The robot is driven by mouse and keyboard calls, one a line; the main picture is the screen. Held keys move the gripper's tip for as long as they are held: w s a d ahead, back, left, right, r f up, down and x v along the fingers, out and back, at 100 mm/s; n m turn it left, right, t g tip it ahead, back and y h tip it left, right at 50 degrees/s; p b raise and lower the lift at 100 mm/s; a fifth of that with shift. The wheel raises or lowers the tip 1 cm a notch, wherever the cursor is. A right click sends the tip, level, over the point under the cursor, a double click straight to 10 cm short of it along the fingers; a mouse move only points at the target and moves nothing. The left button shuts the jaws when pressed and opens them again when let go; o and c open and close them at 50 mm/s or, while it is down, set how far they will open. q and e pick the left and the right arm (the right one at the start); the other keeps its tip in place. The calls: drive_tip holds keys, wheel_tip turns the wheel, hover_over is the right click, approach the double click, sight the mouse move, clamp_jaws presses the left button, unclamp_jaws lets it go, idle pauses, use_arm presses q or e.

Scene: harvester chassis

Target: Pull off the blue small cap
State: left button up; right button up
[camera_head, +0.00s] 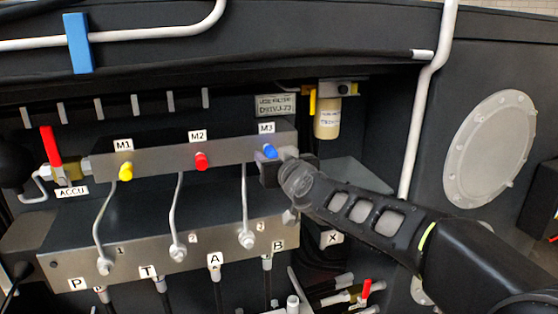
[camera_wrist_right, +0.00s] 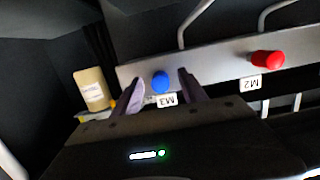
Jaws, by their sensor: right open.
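The blue small cap (camera_head: 270,151) sits on the metal bar below the M3 label, at the bar's right end. It also shows in the right wrist view (camera_wrist_right: 160,82), between the fingertips. My right gripper (camera_head: 278,165) reaches in from the right, with its tip at the cap. In the right wrist view my right gripper (camera_wrist_right: 160,84) is open, with one finger on each side of the cap. I cannot tell whether the fingers touch it. My left gripper is not in view.
A red cap (camera_head: 201,161) at M2 and a yellow cap (camera_head: 126,172) at M1 sit on the same bar. A red-handled valve (camera_head: 51,147) stands at the left. A cream filter (camera_head: 327,122) hangs right of the bar. Bent metal pipes run below the bar.

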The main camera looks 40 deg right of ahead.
drive_tip(key=shift+w+d, duration=0.15)
drive_tip(key=shift+w, duration=0.25)
drive_tip(key=shift+c, duration=0.2)
clamp_jaws()
idle(0.6)
drive_tip(key=shift+s, duration=0.15)
idle(1.4)
drive_tip(key=shift+f+v, duration=0.15)
drive_tip(key=shift+v, duration=0.8)
drive_tip(key=shift+f+v, duration=0.15)
drive_tip(key=shift+v, duration=0.75)
